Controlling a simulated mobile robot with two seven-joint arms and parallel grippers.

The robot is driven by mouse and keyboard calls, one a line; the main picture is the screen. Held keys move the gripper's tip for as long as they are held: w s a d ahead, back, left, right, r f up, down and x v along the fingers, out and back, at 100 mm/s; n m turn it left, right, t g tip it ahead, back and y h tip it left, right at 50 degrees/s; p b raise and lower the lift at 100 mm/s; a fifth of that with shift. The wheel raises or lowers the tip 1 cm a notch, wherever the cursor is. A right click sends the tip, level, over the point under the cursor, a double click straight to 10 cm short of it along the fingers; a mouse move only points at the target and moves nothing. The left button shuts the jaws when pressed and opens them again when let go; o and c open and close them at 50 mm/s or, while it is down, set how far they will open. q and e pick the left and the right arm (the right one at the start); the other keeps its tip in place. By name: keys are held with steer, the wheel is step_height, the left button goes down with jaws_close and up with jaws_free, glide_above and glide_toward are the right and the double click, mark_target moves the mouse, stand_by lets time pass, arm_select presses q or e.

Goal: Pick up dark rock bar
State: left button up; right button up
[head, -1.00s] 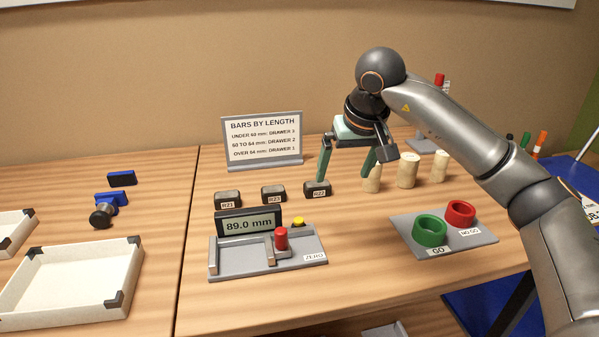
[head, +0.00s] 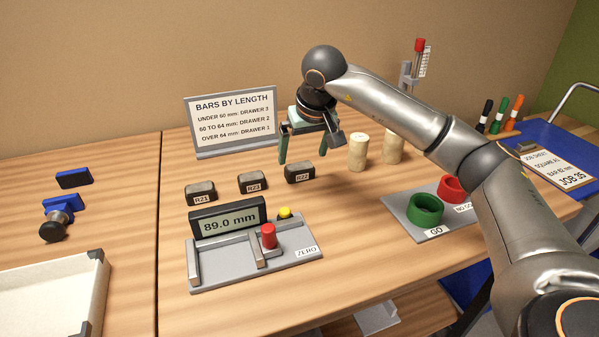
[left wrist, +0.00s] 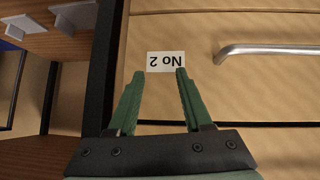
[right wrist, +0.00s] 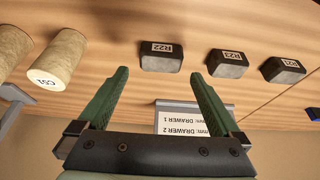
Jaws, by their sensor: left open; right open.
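Three dark rock bars lie in a row on the table, labelled R21 (head: 201,191), R23 (head: 253,182) and R22 (head: 299,172). My right gripper (head: 304,156) is open and empty, fingers pointing down, close to R22. In the right wrist view, R22 (right wrist: 161,57) shows ahead of and between the open fingertips, apart from them. R23 (right wrist: 227,64) and R21 (right wrist: 283,70) lie to the right there. My left gripper (left wrist: 160,74) is open and empty in front of a wooden drawer front labelled No 2 (left wrist: 166,61); it is not seen in the head view.
A measuring gauge (head: 228,221) reading 89.0 mm stands in front of the bars. The "Bars by length" sign (head: 231,120) stands behind them. Pale cylinders (head: 358,152) stand right of R22. The green GO ring (head: 425,210) and red ring (head: 452,189) sit further right.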

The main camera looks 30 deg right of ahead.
mark_target(300, 165)
steer(key=x, duration=0.5)
steer(key=shift+f, duration=0.1)
steer(key=c, duration=1.4)
steer(key=shift+o, duration=0.2)
steer(key=shift+r, duration=0.2)
steer(key=shift+r, duration=0.7)
steer(key=s+a+r, duration=0.6)
steer(key=s+r, duration=0.5)
steer(key=s, duration=0.1)
steer(key=shift+s+a+r, duration=0.15)
steer(key=shift+s+a, duration=0.05)
steer(key=shift+a, duration=0.2)
steer(key=shift+s, duration=0.1)
